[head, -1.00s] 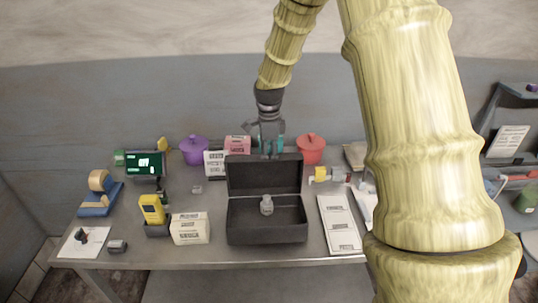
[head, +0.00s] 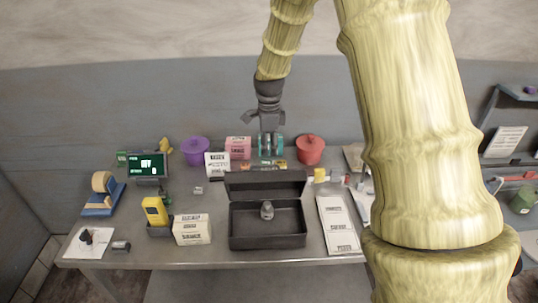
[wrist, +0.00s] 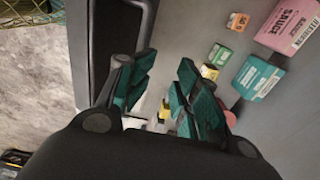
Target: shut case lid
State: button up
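The dark grey case (head: 240,235) stands open near the middle of the table's front. A small grey bottle (head: 267,210) stands inside the case. My gripper (head: 271,152) is behind the lid, pointing down, with teal finger pads. In the wrist view, the two fingers (wrist: 163,95) are apart with nothing held between them. A dark part of the case (wrist: 122,40) shows beside the left finger. I cannot tell whether the fingers touch the lid.
A purple pot (head: 195,151), pink box (head: 238,147) and red pot (head: 310,149) stand along the back. A white box (head: 192,230) and yellow device (head: 154,210) are left of the case. A white tray (head: 338,225) lies close on its right.

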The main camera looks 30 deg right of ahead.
notch_tip(320, 180, up, 8)
jog(key=p, duration=0.3)
jog(key=shift+w+d+p, duration=0.15)
jog(key=shift+w+p, duration=0.05)
jog(key=shift+p, duration=0.1)
dwell(0.7)
jog(key=shift+r, duration=0.15)
dwell(0.4)
notch_tip(320, 180, up, 12)
dwell(0.6)
jog(key=shift+c, duration=0.5)
